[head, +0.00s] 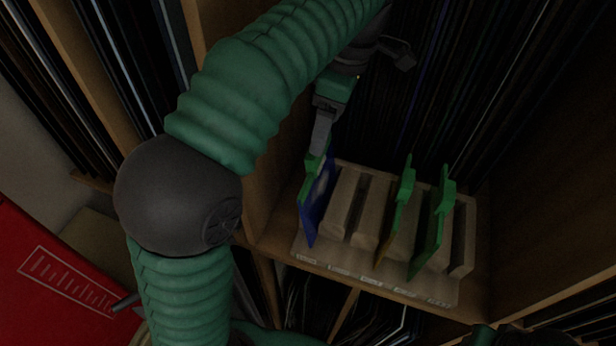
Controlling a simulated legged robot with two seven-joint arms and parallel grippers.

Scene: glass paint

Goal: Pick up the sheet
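A wooden rack (343,212) with several slots stands on a shelf in the head view. A blue sheet (319,207) with a paler patch and a green grip at its top stands at the rack's left end. An amber-edged sheet (394,228) and a green sheet (428,238), both with green grips, stand further right in it. My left gripper (318,152) points down at the blue sheet's green grip, its fingers at or touching it. One finger hides the other, so I cannot see whether it is closed. My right gripper is not visible.
Small labels (371,282) line the rack's front edge. Wooden shelf walls (545,215) enclose it, with tightly packed dark sheets (480,80) behind. A red panel (55,280) lies at the lower left. Slots between the blue and amber-edged sheets look empty.

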